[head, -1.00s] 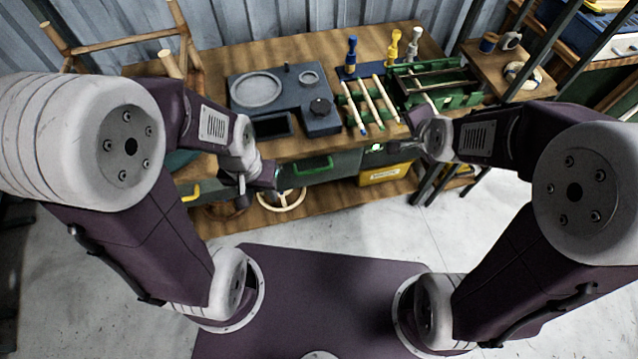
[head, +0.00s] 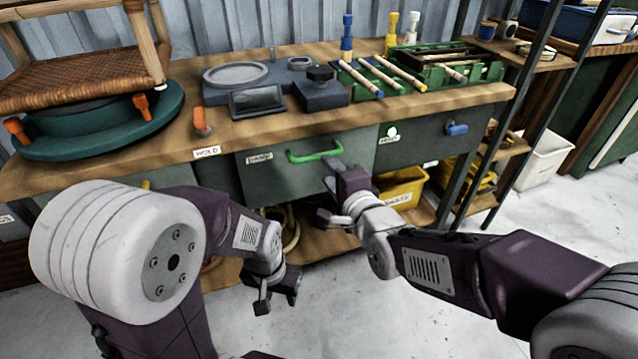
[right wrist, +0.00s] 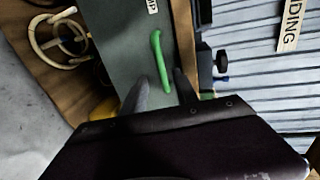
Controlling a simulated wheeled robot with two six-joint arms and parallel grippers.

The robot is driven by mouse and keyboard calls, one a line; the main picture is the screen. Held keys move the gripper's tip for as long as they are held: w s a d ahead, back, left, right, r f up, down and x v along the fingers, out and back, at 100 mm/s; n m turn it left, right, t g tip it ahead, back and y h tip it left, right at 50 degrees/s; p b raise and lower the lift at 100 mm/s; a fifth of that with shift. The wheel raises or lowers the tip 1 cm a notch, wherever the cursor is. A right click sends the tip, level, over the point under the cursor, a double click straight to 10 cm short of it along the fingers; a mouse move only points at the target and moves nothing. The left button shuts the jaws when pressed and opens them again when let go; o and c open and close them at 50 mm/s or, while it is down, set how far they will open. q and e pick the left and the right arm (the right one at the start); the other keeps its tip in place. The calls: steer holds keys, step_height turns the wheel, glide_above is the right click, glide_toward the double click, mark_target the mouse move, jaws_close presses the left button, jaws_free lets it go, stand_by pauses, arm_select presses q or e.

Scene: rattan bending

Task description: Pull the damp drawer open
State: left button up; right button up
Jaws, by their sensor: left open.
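The damp drawer (head: 290,180) is a grey-green front under the bench top, with a small label at its upper left. It looks shut. Its green bar handle (head: 315,153) also shows in the right wrist view (right wrist: 157,55). My right gripper (head: 331,190) is open in front of the drawer, just below and right of the handle. In the right wrist view its two fingers (right wrist: 161,88) are apart, with the handle's near end between them in the picture; I cannot tell the remaining depth. My left gripper (head: 278,301) is open and empty, low in front of the bench.
A yellow bin (head: 402,187) stands below. The bench top (head: 270,130) holds a blue-grey device, rods and a green rack. A woven stool (head: 80,85) sits on a green turntable (head: 100,125).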

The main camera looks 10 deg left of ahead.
mark_target(318, 158)
steer(key=b+x, duration=0.2)
steer(key=x, duration=0.7)
steer(key=shift+a+b, duration=0.1)
steer(key=shift+b, duration=0.2)
jaws_close()
stand_by(1.0)
